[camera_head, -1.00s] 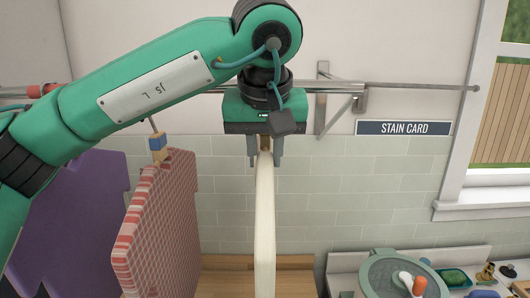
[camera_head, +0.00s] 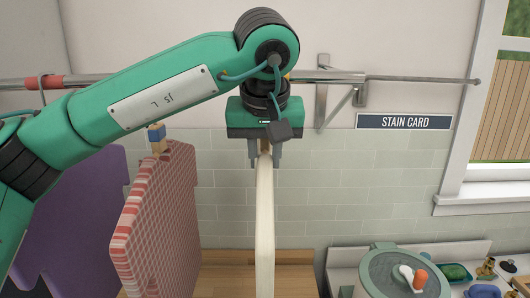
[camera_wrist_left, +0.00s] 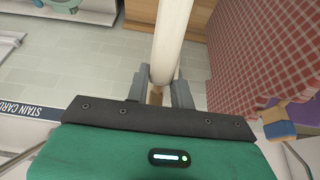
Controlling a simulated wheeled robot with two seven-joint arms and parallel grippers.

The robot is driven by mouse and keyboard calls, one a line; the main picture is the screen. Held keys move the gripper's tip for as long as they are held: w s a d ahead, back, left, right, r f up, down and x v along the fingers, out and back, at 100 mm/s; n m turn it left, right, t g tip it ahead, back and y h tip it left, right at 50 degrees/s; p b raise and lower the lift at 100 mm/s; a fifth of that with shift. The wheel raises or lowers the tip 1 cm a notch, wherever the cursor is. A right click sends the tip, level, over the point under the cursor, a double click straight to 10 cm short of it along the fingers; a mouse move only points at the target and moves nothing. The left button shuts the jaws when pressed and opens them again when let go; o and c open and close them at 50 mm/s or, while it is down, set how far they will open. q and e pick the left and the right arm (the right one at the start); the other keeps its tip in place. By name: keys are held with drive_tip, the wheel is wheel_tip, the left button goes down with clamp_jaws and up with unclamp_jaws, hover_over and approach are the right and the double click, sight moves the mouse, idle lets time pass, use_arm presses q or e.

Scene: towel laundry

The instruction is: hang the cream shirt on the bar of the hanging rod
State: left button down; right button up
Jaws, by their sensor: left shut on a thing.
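The cream shirt (camera_head: 265,230) hangs down, seen edge-on as a narrow pale strip in the middle of the head view. My left gripper (camera_head: 265,160) is shut on a brownish piece at the shirt's top. In the left wrist view the shirt (camera_wrist_left: 170,40) runs away from between the fingers (camera_wrist_left: 158,93), upright and apart from the plaid shirt. The hanging rod's bar (camera_head: 420,79) crosses the wall above the fingers; its middle is hidden behind my left arm and wrist. I see no contact between shirt and bar. My right gripper is not in view.
A red plaid shirt (camera_head: 158,225) and a purple one (camera_head: 75,215) hang to the left. A wall bracket (camera_head: 322,95) supports the bar right of my wrist. The stain card sign (camera_head: 404,122) is below the bar.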

use_arm(q)
drive_tip(key=c, duration=1.1)
unclamp_jaws()
drive_tip(key=shift+r, duration=0.1)
